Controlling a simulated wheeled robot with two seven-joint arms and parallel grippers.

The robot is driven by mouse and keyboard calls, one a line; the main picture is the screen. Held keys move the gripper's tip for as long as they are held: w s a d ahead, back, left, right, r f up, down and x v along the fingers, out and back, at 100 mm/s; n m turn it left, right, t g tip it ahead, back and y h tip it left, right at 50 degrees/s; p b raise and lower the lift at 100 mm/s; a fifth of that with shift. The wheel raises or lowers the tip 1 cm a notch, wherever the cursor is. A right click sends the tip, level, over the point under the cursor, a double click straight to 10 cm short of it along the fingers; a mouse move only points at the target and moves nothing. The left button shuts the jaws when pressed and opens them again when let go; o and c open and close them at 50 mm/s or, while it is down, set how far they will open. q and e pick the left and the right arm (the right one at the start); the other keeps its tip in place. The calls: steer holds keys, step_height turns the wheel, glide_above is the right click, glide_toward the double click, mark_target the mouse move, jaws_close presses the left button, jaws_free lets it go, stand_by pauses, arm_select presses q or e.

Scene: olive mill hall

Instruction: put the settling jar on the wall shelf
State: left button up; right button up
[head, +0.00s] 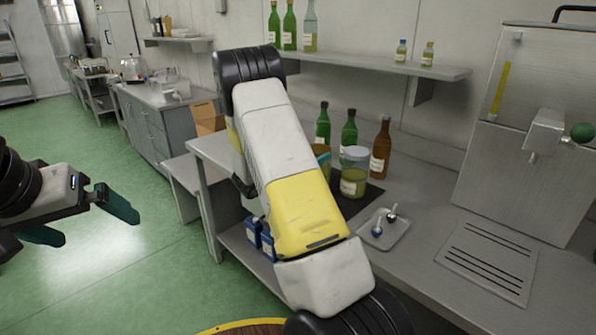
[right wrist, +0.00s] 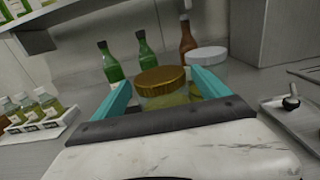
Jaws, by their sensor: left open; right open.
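Two lidded jars stand close together on the steel bench; I cannot tell which is the settling jar. One has a gold lid (right wrist: 160,78) and stands between the open teal fingers of my right gripper (right wrist: 163,92); no firm hold shows. In the head view my right arm hides most of this jar and the right gripper. The other, a pale-lidded jar (head: 354,176) with a label, stands just to its right. The wall shelf (head: 385,66) is above and behind the bench. My left gripper (head: 84,220) is open and empty over the floor at far left.
Bottles stand at the shelf's left and two small ones further right, with bare shelf between. Green bottles (head: 348,130) and a brown bottle (head: 380,150) stand behind the jars. A small tray (head: 384,232) and a steel machine (head: 530,140) are to the right.

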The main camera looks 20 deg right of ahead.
mark_target(324, 146)
steer(key=x, duration=0.7)
steer(key=shift+w+a+r, duration=0.1)
steer(key=shift+r, duration=0.05)
steer(key=c, duration=1.7)
steer(key=shift+r, duration=0.1)
steer(key=shift+c, duration=0.8)
